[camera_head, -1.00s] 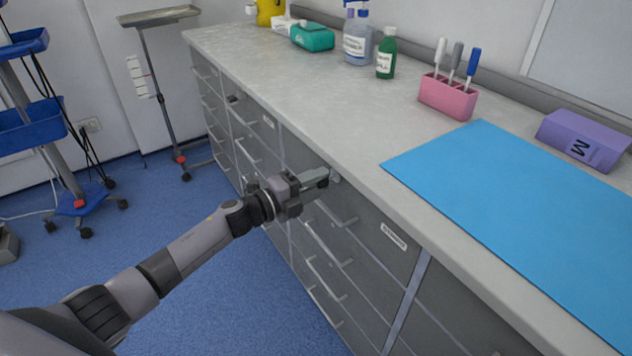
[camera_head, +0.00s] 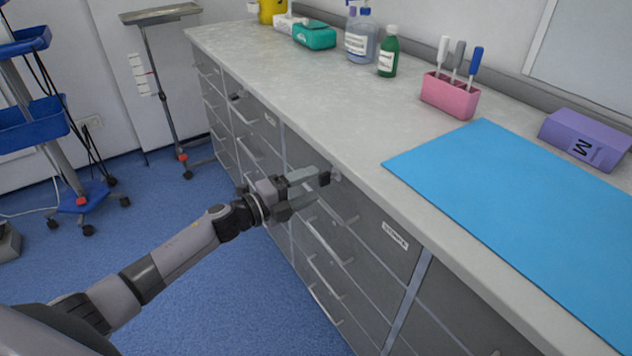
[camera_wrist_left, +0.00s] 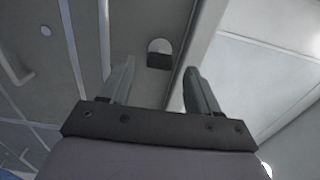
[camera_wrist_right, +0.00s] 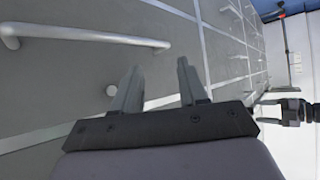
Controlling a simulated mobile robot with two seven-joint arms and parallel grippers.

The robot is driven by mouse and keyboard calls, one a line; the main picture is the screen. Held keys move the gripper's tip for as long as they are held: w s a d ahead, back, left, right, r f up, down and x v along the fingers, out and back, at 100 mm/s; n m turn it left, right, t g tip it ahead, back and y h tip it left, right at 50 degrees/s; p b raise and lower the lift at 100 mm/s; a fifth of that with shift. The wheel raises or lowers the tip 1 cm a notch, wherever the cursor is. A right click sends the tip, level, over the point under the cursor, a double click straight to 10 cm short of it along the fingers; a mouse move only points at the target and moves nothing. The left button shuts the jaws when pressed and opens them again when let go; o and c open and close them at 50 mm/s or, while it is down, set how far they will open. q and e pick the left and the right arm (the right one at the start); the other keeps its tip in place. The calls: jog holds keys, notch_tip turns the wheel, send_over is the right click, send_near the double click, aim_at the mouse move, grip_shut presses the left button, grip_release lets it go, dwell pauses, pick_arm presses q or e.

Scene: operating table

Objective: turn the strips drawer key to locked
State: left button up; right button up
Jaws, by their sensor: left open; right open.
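The strips drawer key shows in the left wrist view as a dark bow (camera_wrist_left: 159,62) in front of a pale round lock (camera_wrist_left: 160,46). In the head view the dark key bow (camera_head: 325,178) sits by the lock under the counter edge. Whether it stands at locked or unlocked I cannot tell. My left gripper (camera_head: 312,188) is open just in front of the key; in the left wrist view its fingers (camera_wrist_left: 155,82) lie either side of the bow, apart from it. My right gripper (camera_wrist_right: 158,88) is open and empty, facing drawer fronts; it is outside the head view.
The drawer front has a white label (camera_head: 395,235) and bar handles (camera_head: 328,245) stick out below. Above is the counter (camera_head: 300,95) with a blue mat (camera_head: 520,200), a pink holder (camera_head: 450,96) and a purple box (camera_head: 585,139). Blue floor at left is free near my arm.

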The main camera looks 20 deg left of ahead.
pick_arm(q)
jog(key=shift+v, duration=2.05)
jog(key=shift+s, duration=0.15)
pick_arm(e)
jog(key=shift+s+f, duration=0.1)
jog(key=shift+s, duration=0.05)
